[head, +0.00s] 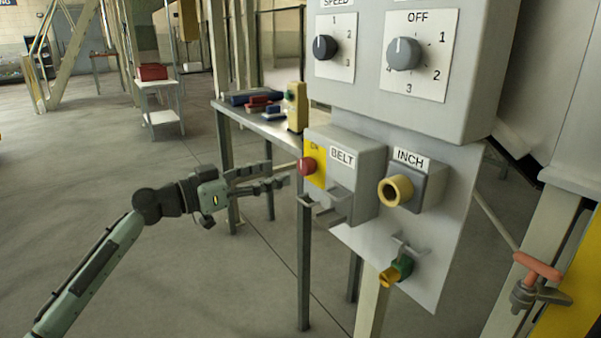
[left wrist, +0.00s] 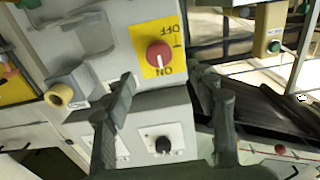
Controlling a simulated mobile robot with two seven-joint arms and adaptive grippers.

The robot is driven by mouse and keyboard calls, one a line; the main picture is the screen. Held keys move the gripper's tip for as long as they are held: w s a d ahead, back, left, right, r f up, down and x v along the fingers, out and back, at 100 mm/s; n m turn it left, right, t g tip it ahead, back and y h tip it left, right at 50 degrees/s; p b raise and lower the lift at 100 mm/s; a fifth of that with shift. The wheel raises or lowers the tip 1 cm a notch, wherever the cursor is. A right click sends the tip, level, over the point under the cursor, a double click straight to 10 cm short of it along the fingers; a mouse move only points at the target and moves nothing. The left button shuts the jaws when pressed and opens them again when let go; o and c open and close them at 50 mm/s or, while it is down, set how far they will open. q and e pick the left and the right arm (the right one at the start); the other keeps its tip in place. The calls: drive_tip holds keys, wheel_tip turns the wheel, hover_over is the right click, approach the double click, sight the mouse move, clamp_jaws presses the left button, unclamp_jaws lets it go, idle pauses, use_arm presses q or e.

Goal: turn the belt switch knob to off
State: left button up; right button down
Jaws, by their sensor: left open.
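The belt switch is a grey box labelled BELT (head: 342,158) with a yellow plate and a red round knob (head: 308,166). In the left wrist view the red knob (left wrist: 160,54) sits on the yellow plate (left wrist: 145,38); its white mark points toward ON, and OFF is at the plate's opposite end. My left gripper (head: 284,175) is open and empty, to the left of the knob, its fingertips close to the box. In the left wrist view its two fingers (left wrist: 172,88) spread on either side below the knob, apart from it. My right gripper is not in view.
Grey bracket guards (head: 327,203) stick out below the knob. A yellow INCH button (head: 394,191) and a green-and-yellow fitting (head: 397,272) are to the right. Dial knobs (head: 404,53) are above. A bench (head: 262,127) stands behind. Open floor lies left.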

sight(301, 166)
use_arm(q)
drive_tip(key=p+x, duration=0.1)
drive_tip(key=x, duration=0.5)
drive_tip(key=shift+w+d+r, duration=0.1)
drive_tip(key=shift+d, duration=0.05)
drive_tip(key=shift+w+d, duration=0.35)
drive_tip(key=shift+d, duration=0.1)
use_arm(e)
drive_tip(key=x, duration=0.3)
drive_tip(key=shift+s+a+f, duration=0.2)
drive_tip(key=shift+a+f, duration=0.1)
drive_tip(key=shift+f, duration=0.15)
use_arm(q)
drive_tip(key=c, duration=1.2)
